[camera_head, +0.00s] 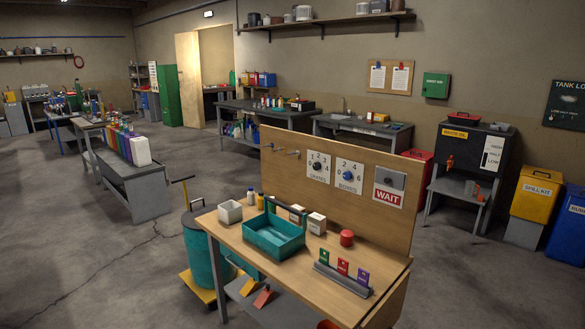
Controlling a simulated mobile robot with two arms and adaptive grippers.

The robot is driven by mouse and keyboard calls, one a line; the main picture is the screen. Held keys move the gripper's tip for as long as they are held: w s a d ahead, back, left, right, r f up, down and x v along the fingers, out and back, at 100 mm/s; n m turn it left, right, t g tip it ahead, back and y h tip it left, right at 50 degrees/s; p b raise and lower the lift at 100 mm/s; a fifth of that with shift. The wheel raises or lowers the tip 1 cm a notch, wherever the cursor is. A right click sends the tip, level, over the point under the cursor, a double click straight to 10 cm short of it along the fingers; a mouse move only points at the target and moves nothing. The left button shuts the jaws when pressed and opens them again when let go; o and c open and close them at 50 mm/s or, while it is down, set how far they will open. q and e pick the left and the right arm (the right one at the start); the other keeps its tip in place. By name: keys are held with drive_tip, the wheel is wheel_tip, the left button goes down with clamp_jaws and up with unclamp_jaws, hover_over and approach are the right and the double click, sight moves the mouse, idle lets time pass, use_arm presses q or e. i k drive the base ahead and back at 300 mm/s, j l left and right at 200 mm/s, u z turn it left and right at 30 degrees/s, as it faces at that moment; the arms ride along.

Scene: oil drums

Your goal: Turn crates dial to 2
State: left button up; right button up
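Two white dial plates are mounted on the wooden backboard (285,182) of the workbench. The left plate carries a dark dial (317,166) with numbers around it; its small label appears to read CRATES. The right plate carries a blue dial (348,175), labelled what looks like BOXES. The pointer direction of either dial is too small to tell. Neither of my grippers is in view, and nothing touches the dials.
A WAIT sign (388,195) is right of the dials. A teal drum (199,262) stands left; floor beyond it is open.

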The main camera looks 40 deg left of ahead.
sight(317, 166)
drive_tip(key=u, duration=1.1)
